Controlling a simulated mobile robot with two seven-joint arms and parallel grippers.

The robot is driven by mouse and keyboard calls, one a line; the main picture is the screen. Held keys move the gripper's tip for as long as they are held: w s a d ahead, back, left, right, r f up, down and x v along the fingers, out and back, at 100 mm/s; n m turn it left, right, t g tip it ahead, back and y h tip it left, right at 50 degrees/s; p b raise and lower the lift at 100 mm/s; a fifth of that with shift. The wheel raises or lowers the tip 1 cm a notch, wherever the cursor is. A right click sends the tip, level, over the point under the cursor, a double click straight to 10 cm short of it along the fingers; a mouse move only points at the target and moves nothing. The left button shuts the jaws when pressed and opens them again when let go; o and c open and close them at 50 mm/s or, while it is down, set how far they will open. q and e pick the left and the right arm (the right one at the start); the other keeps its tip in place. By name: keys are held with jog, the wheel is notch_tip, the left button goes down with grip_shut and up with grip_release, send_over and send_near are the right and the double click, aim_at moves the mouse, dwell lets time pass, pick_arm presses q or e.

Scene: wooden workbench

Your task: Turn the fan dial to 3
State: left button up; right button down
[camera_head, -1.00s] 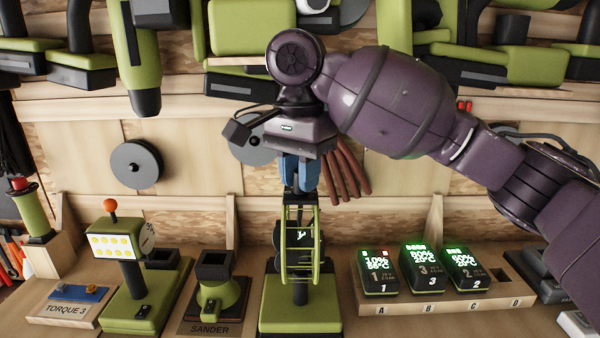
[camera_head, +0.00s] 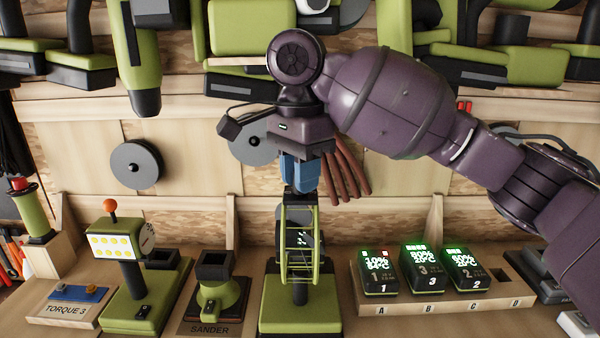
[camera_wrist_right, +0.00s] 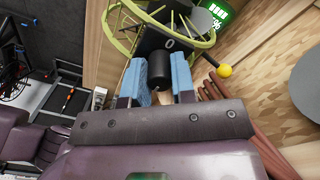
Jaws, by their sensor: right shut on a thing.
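The fan has a green wire cage (camera_head: 300,245) on a black post above a green base (camera_head: 299,305). My right gripper (camera_head: 301,188) comes down over the top of the fan from above. In the right wrist view, its blue fingers (camera_wrist_right: 158,70) are shut on the black cylindrical dial (camera_wrist_right: 160,68), one finger on each side. A white "0" shows on the black housing just beyond the dial. The other dial marks and any pointer are hidden or not readable. The fan cage (camera_wrist_right: 122,40) also shows there. My left gripper is not in view.
A lamp with an orange knob (camera_head: 110,205) and a sander stand (camera_head: 215,285) are left of the fan. A charger rack (camera_head: 440,312) with lit batteries is at right.

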jog(key=c, duration=0.9)
grip_release()
jog(key=shift+c, duration=0.2)
notch_tip(320, 180, up, 11)
jog(key=shift+w, duration=0.15)
jog(key=shift+a+f, duration=0.1)
